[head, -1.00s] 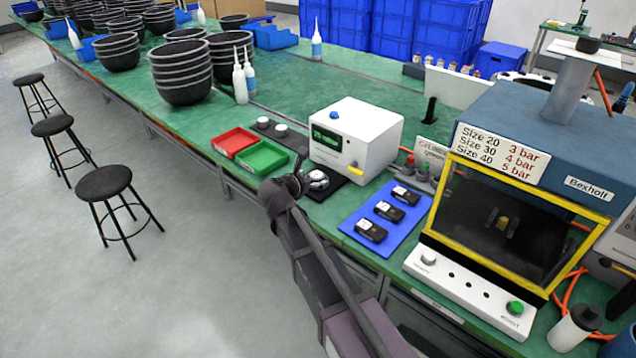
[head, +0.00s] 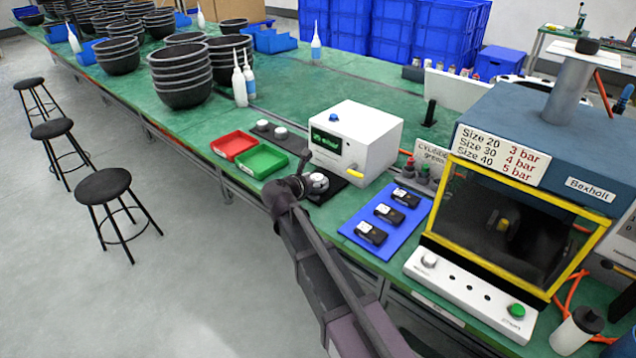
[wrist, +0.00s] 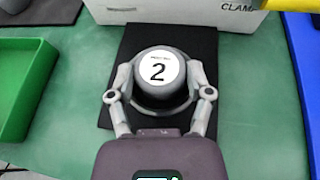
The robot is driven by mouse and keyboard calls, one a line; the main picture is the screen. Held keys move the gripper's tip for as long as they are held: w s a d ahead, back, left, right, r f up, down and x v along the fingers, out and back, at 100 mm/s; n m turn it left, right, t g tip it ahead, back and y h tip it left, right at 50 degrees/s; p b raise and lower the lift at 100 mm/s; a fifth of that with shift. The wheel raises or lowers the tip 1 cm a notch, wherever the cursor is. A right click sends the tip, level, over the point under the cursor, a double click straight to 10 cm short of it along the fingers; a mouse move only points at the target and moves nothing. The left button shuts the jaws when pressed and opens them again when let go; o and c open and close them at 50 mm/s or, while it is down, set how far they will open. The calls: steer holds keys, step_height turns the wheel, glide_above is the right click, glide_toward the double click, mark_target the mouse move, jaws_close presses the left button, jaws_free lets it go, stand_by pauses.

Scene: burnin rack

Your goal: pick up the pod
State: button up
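The pod (wrist: 159,72) is a round dark grey puck with a white top marked "2". It sits upright on a black pad (wrist: 208,70) in front of the white tester box. It also shows in the head view (head: 318,181). My gripper (wrist: 160,82) is at the pod, with one finger at its left side and one at its right side. Any gap between the fingers and the pod is too small to tell, so I cannot tell whether they grip it. The pod's lower side towards my gripper is partly hidden.
The white box (head: 372,135) stands right behind the pod. A green tray (head: 262,160) and a red tray (head: 234,143) are to the left. A blue mat (head: 356,217) with several black devices and a yellow-framed press (head: 470,285) are to the right.

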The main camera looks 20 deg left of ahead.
steer(key=shift+c, duration=0.7)
steer(key=shift+r, duration=0.1)
step_height(320, 180, up, 3)
steer(key=p, duration=0.2)
steer(key=shift+f+p, duration=0.2)
steer(key=shift+p, duration=0.2)
steer(key=s+d+r+p, duration=0.2)
steer(key=s, duration=1.3)
steer(key=shift+s+d, duration=0.35)
steer(key=shift+s, duration=0.05)
